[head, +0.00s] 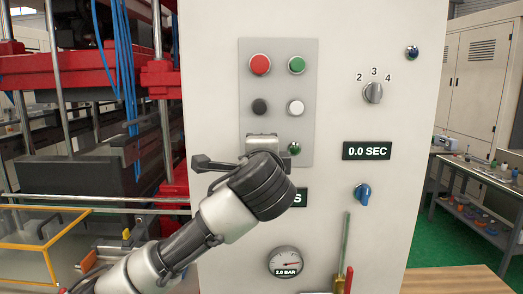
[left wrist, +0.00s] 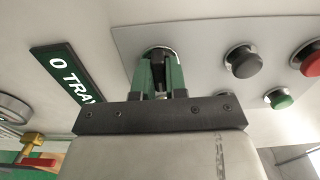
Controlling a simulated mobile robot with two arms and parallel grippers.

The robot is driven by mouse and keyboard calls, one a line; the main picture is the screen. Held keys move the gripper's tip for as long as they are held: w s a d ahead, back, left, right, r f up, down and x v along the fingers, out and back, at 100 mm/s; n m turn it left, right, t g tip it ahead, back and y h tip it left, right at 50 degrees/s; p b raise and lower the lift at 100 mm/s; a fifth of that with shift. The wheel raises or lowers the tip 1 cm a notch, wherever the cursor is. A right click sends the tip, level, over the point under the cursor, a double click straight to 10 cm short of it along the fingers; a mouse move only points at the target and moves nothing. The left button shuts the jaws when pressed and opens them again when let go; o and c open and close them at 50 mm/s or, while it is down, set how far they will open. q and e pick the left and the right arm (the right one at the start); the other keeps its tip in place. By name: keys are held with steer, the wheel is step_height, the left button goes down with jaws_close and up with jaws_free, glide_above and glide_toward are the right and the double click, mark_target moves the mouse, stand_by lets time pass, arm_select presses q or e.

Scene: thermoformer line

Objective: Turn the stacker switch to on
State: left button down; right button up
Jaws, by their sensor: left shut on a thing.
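The stacker switch appears to be the dark knob (left wrist: 158,70) at the low end of the button plate in the left wrist view. My left gripper (left wrist: 160,78) is shut on it, with one green finger on each side. Which way the knob points is hard to tell. In the head view my left gripper (head: 263,142) is against the lower left of the grey button plate (head: 279,80), and my gripper and wrist hide the knob there. My right gripper is not in view.
Above the gripper are a black button (head: 260,107), a white button (head: 296,107), a red button (head: 260,64) and a green button (head: 297,65). A selector dial (head: 373,92), a blue knob (head: 362,194) and a pressure gauge (head: 285,262) share the cabinet front. Red machinery stands left.

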arm_select(q)
steer(key=shift+f, duration=0.1)
stand_by(0.4)
steer(key=c, duration=1.2)
jaws_free()
steer(key=shift+o, duration=0.2)
steer(key=shift+s, duration=0.1)
steer(key=s+b, duration=0.4)
steer(key=s, duration=0.6)
steer(key=shift+s, duration=0.3)
